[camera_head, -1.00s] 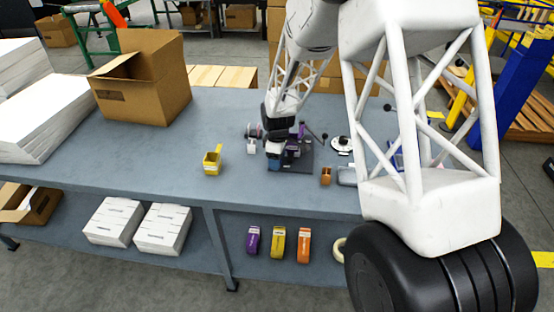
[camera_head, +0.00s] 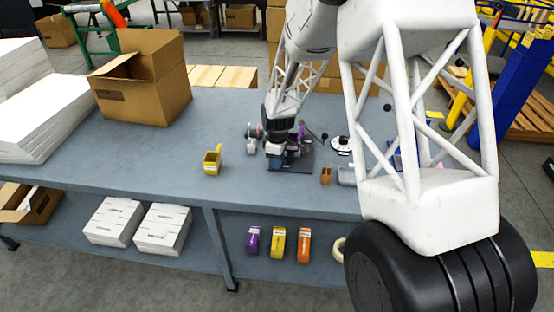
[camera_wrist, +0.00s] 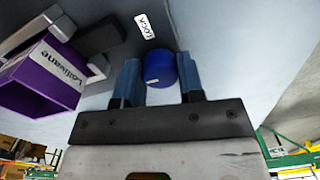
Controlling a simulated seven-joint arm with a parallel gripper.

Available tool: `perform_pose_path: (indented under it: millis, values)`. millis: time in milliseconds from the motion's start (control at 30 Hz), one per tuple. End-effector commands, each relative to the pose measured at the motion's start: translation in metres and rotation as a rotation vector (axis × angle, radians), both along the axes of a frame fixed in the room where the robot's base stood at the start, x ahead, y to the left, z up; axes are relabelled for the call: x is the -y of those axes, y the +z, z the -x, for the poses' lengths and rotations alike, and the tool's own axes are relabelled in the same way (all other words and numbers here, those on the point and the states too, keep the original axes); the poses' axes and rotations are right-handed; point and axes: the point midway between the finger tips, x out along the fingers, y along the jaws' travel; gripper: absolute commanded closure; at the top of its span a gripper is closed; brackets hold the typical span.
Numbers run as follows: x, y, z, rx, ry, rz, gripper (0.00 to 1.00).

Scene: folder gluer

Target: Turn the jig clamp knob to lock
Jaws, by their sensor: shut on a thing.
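The blue clamp knob (camera_wrist: 161,70) sits between the two blue fingers of my gripper (camera_wrist: 160,78) in the wrist view. The gripper is shut on it, and a small white mark shows on its side. A white label reading LOCK (camera_wrist: 145,25) is just above the knob. A purple box (camera_wrist: 42,78) lettered "Lollivane" is left of the fingers, beside grey and black clamp parts (camera_wrist: 98,38). In the head view my gripper (camera_head: 276,160) is down at the jig, whose dark base plate (camera_head: 305,160) shows to the right. The knob is hidden there.
A yellow holder (camera_head: 212,161) stands left of the jig on the blue-grey table (camera_head: 150,150). A small brown block (camera_head: 326,176) and a black-and-white disc (camera_head: 341,145) are to the right. A cardboard box (camera_head: 145,95) and white stacks (camera_head: 45,120) are further left.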

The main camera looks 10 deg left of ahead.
Motion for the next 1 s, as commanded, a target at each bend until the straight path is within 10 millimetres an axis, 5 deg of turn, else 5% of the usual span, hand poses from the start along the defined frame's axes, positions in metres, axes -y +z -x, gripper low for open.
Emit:
perform_pose_path:
  millis: [367,1000]
  values:
    - [0.0002,0.0003,0.0002,0.000,-0.160,0.000,0.88]
    - [0.0000,0.0009,0.0003,0.000,-0.740,-0.001,0.88]
